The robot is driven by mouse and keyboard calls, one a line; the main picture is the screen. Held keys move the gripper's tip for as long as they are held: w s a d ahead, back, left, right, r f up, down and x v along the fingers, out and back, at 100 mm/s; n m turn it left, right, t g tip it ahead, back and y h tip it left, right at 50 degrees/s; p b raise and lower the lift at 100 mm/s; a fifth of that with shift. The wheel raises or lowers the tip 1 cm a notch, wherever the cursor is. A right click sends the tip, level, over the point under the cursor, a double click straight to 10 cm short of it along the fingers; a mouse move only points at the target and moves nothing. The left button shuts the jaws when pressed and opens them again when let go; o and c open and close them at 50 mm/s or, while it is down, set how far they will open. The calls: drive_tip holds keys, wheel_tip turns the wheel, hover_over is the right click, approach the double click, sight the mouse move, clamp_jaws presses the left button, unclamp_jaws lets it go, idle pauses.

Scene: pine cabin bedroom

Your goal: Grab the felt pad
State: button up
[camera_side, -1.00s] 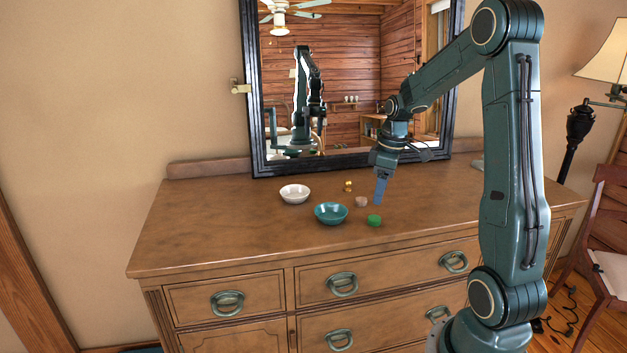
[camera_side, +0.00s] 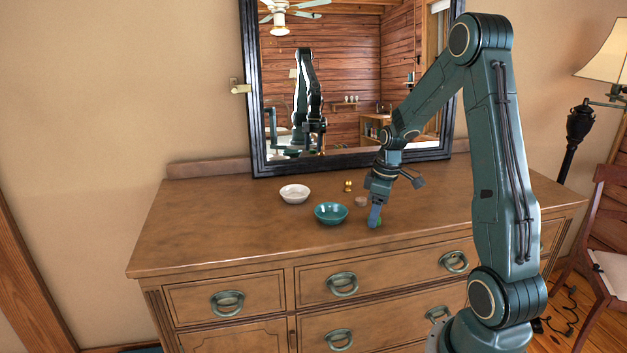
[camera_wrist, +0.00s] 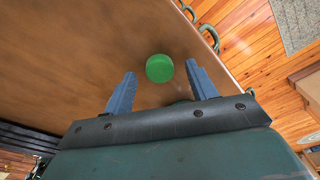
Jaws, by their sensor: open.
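The felt pad looks to be the small round green piece (camera_wrist: 159,68), lying on the dresser top. In the side view it (camera_side: 380,223) is partly hidden behind my blue fingers. My gripper (camera_side: 374,224) is low over the dresser at the pad. In the wrist view my gripper (camera_wrist: 160,70) is open, with one finger on each side of the pad and a gap to both. I cannot tell how far the tips are above the wood.
A teal bowl (camera_side: 331,214) stands left of my gripper, with a white bowl (camera_side: 294,194) farther back. A small brownish piece (camera_side: 361,202) and a gold item (camera_side: 348,186) lie behind. A mirror (camera_side: 250,100) stands at the back. The dresser's left side is clear.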

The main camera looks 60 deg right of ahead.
drive_tip(key=shift+f, duration=0.3)
drive_tip(key=c, duration=1.1)
